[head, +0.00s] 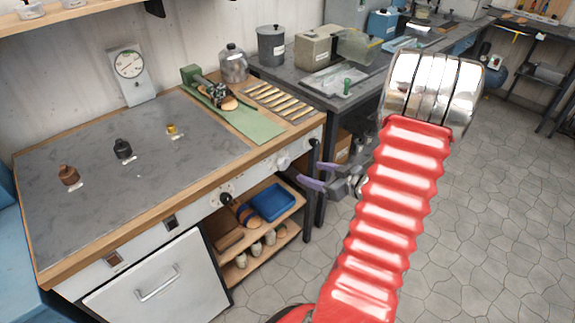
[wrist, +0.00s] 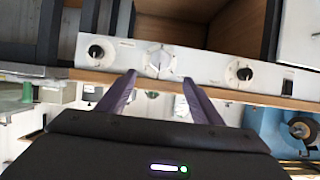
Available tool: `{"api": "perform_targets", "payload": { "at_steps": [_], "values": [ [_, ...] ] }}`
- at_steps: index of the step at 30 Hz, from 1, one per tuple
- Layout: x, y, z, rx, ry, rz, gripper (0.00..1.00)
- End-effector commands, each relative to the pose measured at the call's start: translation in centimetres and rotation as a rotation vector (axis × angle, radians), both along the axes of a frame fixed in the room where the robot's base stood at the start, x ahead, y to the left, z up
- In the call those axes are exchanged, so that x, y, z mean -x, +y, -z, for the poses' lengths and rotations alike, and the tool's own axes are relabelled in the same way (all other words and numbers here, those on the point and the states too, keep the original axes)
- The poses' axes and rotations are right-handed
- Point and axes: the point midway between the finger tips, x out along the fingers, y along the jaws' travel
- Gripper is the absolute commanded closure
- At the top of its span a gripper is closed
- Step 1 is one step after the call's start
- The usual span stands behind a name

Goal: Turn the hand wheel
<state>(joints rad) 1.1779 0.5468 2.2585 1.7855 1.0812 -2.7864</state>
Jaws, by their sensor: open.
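A pale round hand wheel (head: 283,162) sits on the white front panel of the workbench, near its right end. In the wrist view the wheel (wrist: 160,61) shows upside down, straight ahead of my fingertips. My gripper (head: 307,173) is at the bench's front right corner, its purple fingers pointing left toward the panel. In the wrist view my gripper (wrist: 160,79) is open, with one finger on each side of the wheel's line. The fingers look close to the panel; I cannot tell whether they touch the wheel.
A black knob (head: 226,199) is on the same panel; another dark knob (wrist: 95,51) shows in the wrist view. The bench top (head: 75,215) carries small weights, a dial gauge (head: 128,66) and a green mat (head: 258,127). A blue tray (head: 271,202) lies on the shelf below. Floor at right is clear.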

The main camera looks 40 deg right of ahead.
Motion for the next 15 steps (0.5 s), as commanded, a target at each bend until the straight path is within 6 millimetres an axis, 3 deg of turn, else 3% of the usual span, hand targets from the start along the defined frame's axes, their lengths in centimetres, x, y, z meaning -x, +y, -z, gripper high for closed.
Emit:
{"api": "perform_targets", "payload": {
  "at_steps": [8, 15],
  "values": [
    [-0.6, 0.1, 0.3, -0.001, 0.001, -0.003, 0.4],
    [-3.3, 0.3, 1.4, -0.001, 0.002, -0.006, 0.4]
  ]
}}
